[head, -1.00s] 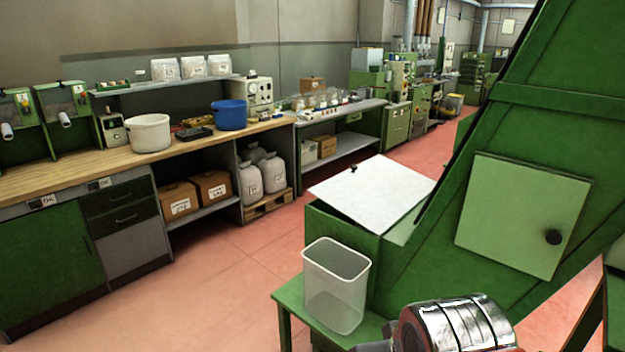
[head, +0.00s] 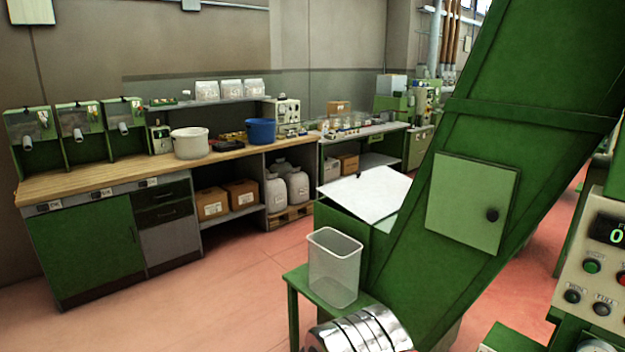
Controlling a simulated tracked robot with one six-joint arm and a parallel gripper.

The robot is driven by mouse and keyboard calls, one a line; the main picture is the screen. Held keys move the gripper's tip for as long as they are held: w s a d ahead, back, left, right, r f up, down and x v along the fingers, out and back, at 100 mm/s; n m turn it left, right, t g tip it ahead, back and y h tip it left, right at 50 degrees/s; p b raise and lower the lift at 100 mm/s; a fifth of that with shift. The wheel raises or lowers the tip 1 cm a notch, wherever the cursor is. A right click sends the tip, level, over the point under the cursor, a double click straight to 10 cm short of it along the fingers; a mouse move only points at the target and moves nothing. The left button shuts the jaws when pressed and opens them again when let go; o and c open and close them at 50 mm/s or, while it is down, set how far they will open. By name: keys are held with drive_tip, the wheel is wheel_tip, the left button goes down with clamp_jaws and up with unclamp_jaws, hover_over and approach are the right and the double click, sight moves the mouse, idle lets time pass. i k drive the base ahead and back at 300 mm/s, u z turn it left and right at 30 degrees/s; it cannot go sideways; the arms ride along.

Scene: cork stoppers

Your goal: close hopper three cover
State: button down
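Three green boxes with pale spouts stand in a row at the left end of the bench, the right-hand one (head: 119,124) nearest the pots. Their small labels are too small to read. A large green machine (head: 400,262) stands at the centre right. A white flat cover (head: 368,193) with a small black knob lies askew over its low green box, leaving a pale strip uncovered at the right. No number shows on it, so I cannot tell which hopper is three.
A clear bin (head: 335,268) stands on a green stand in front of the machine. A control panel (head: 600,260) is at the right edge. The red floor (head: 190,295) before the bench is clear.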

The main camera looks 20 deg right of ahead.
sight(373, 194)
drive_tip(key=u, duration=0.25)
drive_tip(key=i, duration=2.15)
drive_tip(key=z, duration=0.85)
drive_tip(key=i, duration=1)
drive_tip(key=z, duration=0.6)
